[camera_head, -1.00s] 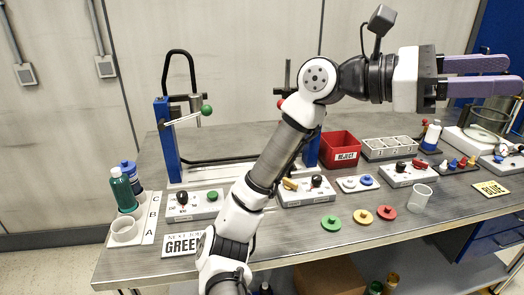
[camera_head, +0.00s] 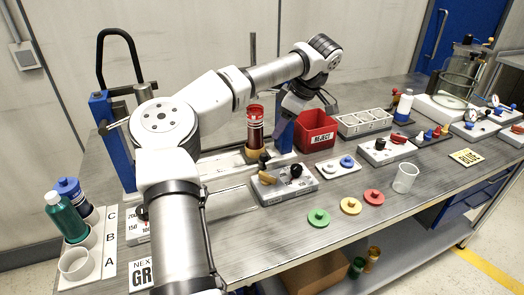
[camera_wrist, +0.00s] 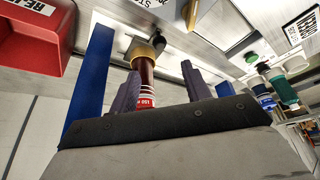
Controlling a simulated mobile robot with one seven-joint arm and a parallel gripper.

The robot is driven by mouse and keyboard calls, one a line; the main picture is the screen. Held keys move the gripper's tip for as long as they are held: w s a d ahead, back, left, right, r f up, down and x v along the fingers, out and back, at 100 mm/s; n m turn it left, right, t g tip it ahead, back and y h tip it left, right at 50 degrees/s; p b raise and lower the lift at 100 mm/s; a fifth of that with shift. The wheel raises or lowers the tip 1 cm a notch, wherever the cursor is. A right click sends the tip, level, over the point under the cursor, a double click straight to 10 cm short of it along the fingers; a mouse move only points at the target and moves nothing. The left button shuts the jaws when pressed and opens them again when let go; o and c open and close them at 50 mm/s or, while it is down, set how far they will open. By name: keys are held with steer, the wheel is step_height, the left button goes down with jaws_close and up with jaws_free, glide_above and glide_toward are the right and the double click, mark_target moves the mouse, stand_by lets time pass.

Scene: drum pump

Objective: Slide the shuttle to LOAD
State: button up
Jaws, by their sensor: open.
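A red canister (camera_head: 255,125) marked 150 stands upright in a brass collar (camera_head: 255,152) on the long pale rail (camera_head: 215,163) between the blue posts. I take the collar's carrier to be the shuttle; a black knob (camera_wrist: 158,42) shows beside the collar in the wrist view. My gripper (camera_wrist: 160,70) is open, with its purple fingers apart. In the wrist view the canister (camera_wrist: 146,85) appears between the fingers, nearer the left one; I cannot tell whether they touch. In the head view my wrist hangs right of the canister, and the fingertips are hard to make out. No LOAD label is readable.
A red REJECT bin (camera_head: 316,132) stands close right of my wrist. A control panel (camera_head: 286,184) with knobs is in front of the rail. Green (camera_head: 318,217), yellow (camera_head: 351,205) and red (camera_head: 373,197) discs lie near the front edge. Bottles (camera_head: 65,215) stand at left.

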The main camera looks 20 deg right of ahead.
mark_target(266, 155)
steer(key=p+x, duration=0.2)
steer(key=x, duration=0.9)
steer(key=shift+f, duration=0.4)
steer(key=shift+c, duration=0.2)
jaws_close()
